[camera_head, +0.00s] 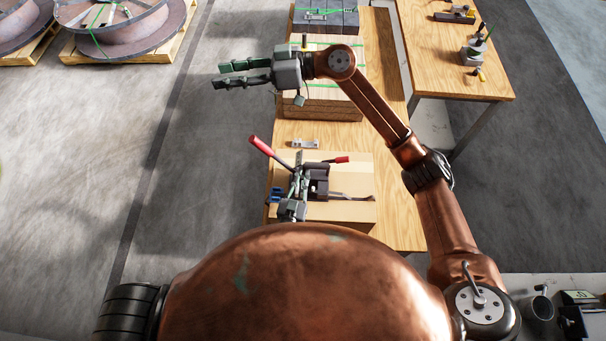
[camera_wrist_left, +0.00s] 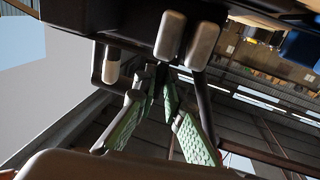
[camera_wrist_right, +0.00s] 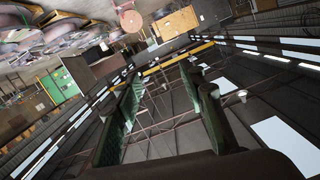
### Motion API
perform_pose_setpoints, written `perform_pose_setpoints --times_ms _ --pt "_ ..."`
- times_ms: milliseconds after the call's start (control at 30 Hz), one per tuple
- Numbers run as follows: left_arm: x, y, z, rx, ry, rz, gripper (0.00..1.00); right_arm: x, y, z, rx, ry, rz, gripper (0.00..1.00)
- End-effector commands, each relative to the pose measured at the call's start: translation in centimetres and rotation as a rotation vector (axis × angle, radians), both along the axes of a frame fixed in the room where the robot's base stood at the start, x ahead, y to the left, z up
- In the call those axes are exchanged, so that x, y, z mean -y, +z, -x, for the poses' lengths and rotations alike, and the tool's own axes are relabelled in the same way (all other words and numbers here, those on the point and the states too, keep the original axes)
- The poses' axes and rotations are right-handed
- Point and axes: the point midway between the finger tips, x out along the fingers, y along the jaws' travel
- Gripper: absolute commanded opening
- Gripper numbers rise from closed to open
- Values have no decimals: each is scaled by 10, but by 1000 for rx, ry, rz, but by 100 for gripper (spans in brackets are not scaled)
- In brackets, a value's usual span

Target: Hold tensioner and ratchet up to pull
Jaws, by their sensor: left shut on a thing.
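The tensioner (camera_head: 318,181) is a dark tool with a long red-tipped handle (camera_head: 261,146) angled up to the left and a smaller red grip at right. It rests on a light brown carton on the bench. My left gripper (camera_head: 298,168) is shut on it; its green fingers (camera_wrist_left: 160,84) close together against the dark tool in the left wrist view. Exactly which part lies between the fingers is hidden. My right gripper (camera_head: 229,75) is raised beyond the tensioner, beside the stacked boards. Its fingers stand apart and empty in the right wrist view (camera_wrist_right: 165,112).
The wooden bench (camera_head: 391,70) carries the carton (camera_head: 352,210), a small metal piece (camera_head: 305,143), a strapped wooden stack (camera_head: 335,113) and strapped dark blocks (camera_head: 341,20). A second table (camera_head: 450,62) with tools stands at right. Steel reels (camera_head: 120,32) sit on pallets at upper left.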

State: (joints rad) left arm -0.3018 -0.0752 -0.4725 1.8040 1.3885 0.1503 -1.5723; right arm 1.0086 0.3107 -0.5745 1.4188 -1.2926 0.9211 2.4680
Motion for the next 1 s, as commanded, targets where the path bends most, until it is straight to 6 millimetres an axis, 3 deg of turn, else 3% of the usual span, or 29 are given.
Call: perform_pose_setpoints --times_ms 167,300,400,533,667,767,900,1000 --pt "-1 -1 0 -1 2 -2 0 -13 81 -18 -166 -63 -253 37" --pt "-1 -1 0 -1 2 -2 0 -12 139 -49 -354 -139 -453 37" --pt "-1 -1 0 -1 2 -2 0 -5 172 -82 -524 -212 -591 37" --pt "-1 -1 0 -1 2 -2 0 3 192 -131 -772 -326 -736 37" --pt "-1 -1 0 -1 2 -2 0 9 183 -180 -1032 -468 -831 37" --pt "-1 -1 0 -1 2 -2 0 10 158 -212 -1235 -594 -868 37" --pt "-1 -1 0 -1 2 -2 0 5 103 -239 -1508 -800 -858 37" --pt "-1 -1 0 -1 2 -2 0 -1 55 -244 -1679 -962 -810 37"
